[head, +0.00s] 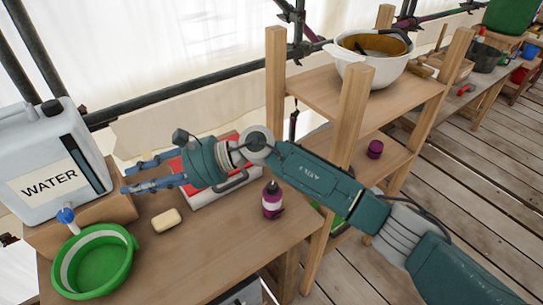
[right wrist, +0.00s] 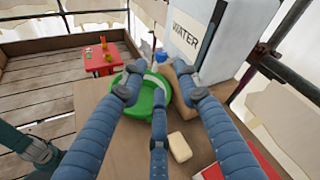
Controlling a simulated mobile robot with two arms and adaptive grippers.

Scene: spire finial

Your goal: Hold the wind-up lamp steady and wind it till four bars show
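I cannot make out a wind-up lamp in either view. My right gripper (head: 126,176) reaches in from the right in the head view, above the wooden table (head: 190,245). Its blue fingers are spread apart with nothing between them. In the right wrist view the open fingers (right wrist: 158,98) point toward a green basin and a water container, with no contact evident. The right hand and arm hide part of a red and white case (head: 238,184) on the table. My left gripper does not show clearly in either view.
The green basin (head: 126,240), a soap bar (head: 167,220) and a purple bottle (head: 272,202) surround bare tabletop. The water container (head: 40,150) stands left on a wooden block. A wooden shelf (head: 315,88) holds a white bowl (head: 380,72). A small red table (right wrist: 103,65) stands beyond.

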